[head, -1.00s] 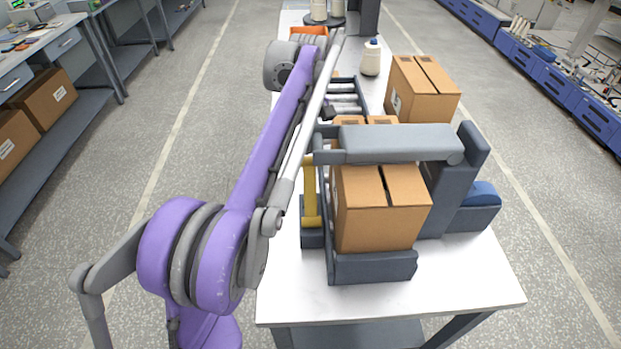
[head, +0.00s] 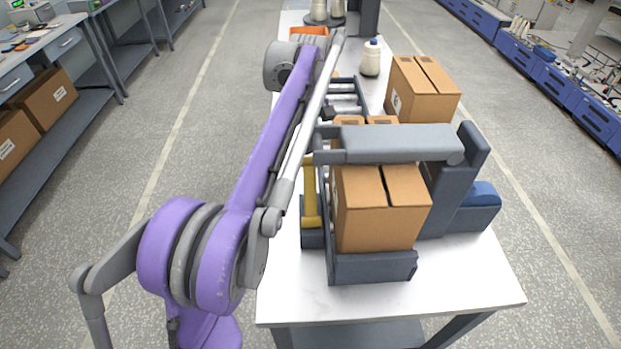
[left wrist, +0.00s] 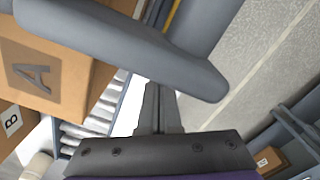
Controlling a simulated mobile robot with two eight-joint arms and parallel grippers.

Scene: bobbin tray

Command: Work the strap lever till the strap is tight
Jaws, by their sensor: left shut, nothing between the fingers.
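The strapping frame (head: 372,268) is dark grey and holds a carton (head: 375,222) under a thick light-grey top arm (head: 400,145). A yellow upright bar (head: 310,193), which looks like the lever, stands at the frame's left side. A yellow strip also shows at the top of the left wrist view (left wrist: 173,15). I cannot make out the strap clearly. My left gripper (head: 327,112) is just behind the top arm's left end, largely hidden by my arm. In the left wrist view its fingers (left wrist: 158,118) are together and empty, close to the grey top arm (left wrist: 130,42).
A roller track (head: 346,97) runs behind the frame. Another carton (head: 424,90) and a white bottle (head: 371,58) stand on the table (head: 470,285) farther back. A blue rounded part (head: 482,193) sits at the frame's right. The table's front right is clear.

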